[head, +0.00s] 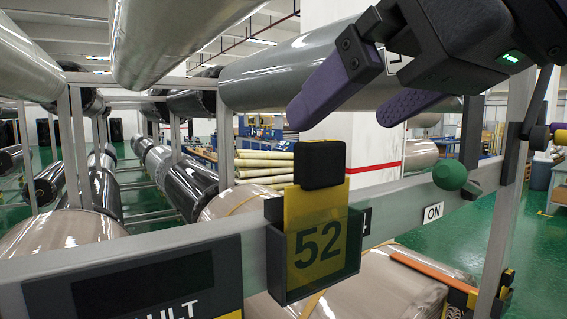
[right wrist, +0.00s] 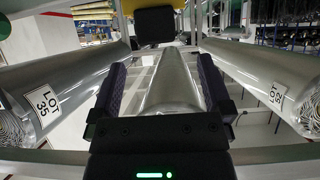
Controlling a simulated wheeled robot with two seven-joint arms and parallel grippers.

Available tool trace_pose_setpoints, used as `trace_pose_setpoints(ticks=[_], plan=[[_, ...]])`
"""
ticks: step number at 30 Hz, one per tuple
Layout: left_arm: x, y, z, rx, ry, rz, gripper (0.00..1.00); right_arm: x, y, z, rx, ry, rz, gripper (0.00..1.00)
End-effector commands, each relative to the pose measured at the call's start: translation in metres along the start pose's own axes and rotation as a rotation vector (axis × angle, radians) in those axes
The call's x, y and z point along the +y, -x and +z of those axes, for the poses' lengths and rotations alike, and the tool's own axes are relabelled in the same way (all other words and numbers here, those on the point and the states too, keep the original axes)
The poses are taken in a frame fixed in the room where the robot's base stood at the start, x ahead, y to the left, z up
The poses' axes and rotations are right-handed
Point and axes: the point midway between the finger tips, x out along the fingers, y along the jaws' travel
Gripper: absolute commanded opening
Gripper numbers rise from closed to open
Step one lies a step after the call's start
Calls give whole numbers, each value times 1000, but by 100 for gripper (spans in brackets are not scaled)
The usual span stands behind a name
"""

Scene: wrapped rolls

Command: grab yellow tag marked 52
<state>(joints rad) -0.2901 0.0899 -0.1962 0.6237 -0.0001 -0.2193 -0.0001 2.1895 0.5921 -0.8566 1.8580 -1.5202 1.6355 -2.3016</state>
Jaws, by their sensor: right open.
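The yellow tag marked 52 (head: 318,238) stands upright in a dark see-through holder (head: 345,262) on the grey rack beam. A black block (head: 320,165) caps the tag. In the right wrist view the black block (right wrist: 154,25) shows at the top, beyond the fingertips, with a strip of yellow (right wrist: 150,4) above it. My right gripper (head: 345,115) has purple-padded fingers, open and empty, above and a little right of the block, apart from it. Its spread fingers also show in the right wrist view (right wrist: 162,68). My left gripper is not in view.
Large wrapped rolls (head: 290,75) lie on the rack above and behind the beam (head: 400,203). A green knob (head: 450,174) and an ON label (head: 433,212) are right of the tag. A dark sign (head: 140,285) is at lower left. A grey post (head: 505,190) stands at right.

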Motion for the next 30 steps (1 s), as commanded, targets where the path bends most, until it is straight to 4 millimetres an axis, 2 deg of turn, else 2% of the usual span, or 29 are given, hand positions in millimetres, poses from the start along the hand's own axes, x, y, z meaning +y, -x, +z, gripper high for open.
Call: trace_pose_setpoints(ticks=[3, 6, 12, 15, 21, 30], plan=[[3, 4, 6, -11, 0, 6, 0, 0, -23, 0, -5, 0, -3, 100], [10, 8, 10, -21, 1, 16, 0, 0, -37, 0, -5, -3, -4, 100], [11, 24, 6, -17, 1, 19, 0, 4, -76, -2, -7, -4, -8, 100], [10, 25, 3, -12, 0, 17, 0, 4, -87, 0, -5, -3, -8, 100], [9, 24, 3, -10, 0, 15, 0, 4, -88, 1, -3, -4, -8, 100], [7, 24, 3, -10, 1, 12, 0, 4, -88, 1, -3, -5, -8, 36]])
